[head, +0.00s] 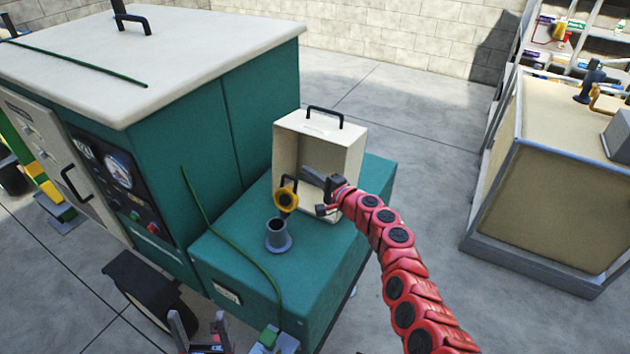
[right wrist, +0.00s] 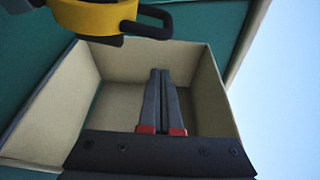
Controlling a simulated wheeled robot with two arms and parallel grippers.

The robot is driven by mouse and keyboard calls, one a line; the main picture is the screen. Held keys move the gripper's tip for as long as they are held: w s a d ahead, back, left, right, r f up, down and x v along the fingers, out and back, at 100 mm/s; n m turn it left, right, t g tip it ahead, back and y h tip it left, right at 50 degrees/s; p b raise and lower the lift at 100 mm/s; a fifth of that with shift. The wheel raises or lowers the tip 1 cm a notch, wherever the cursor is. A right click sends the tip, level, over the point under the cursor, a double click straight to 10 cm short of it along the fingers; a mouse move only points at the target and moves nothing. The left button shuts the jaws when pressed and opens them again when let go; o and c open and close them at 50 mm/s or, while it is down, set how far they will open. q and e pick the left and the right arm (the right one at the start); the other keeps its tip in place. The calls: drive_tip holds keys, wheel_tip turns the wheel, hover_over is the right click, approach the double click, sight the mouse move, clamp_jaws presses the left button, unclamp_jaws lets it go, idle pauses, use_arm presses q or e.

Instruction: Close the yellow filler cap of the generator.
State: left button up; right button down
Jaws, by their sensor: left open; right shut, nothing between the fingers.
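The yellow filler cap (head: 286,199) stands open, tilted up on the far side of the grey filler neck (head: 278,236), whose dark mouth is uncovered. The neck rises from the low teal deck of the generator (head: 225,140). In the right wrist view the cap (right wrist: 95,16) is at the upper left, with a black loop handle (right wrist: 150,22). My right gripper (head: 306,171) is shut and empty, just right of the cap and in front of the open cream hood; its fingers (right wrist: 160,72) appear apart from the cap. My left gripper (head: 201,328) is open and empty at the bottom edge, partly cut off.
The open cream hood (head: 342,135) with a black handle stands behind the cap. A green cord (head: 213,222) runs over the deck's left part. The generator's tall teal body borders the deck on the left. Concrete floor (head: 420,150) is clear towards the beige crate (head: 560,170).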

sight(288, 193)
drive_tip(key=shift+s+a+r+p, duration=0.2)
drive_tip(key=shift+s+a+p, duration=0.35)
drive_tip(key=shift+s+p, duration=0.4)
drive_tip(key=shift+s+a+r+p, duration=0.2)
drive_tip(key=shift+s+a+p, duration=0.35)
drive_tip(key=shift+s+p, duration=0.35)
drive_tip(key=shift+w, duration=0.15)
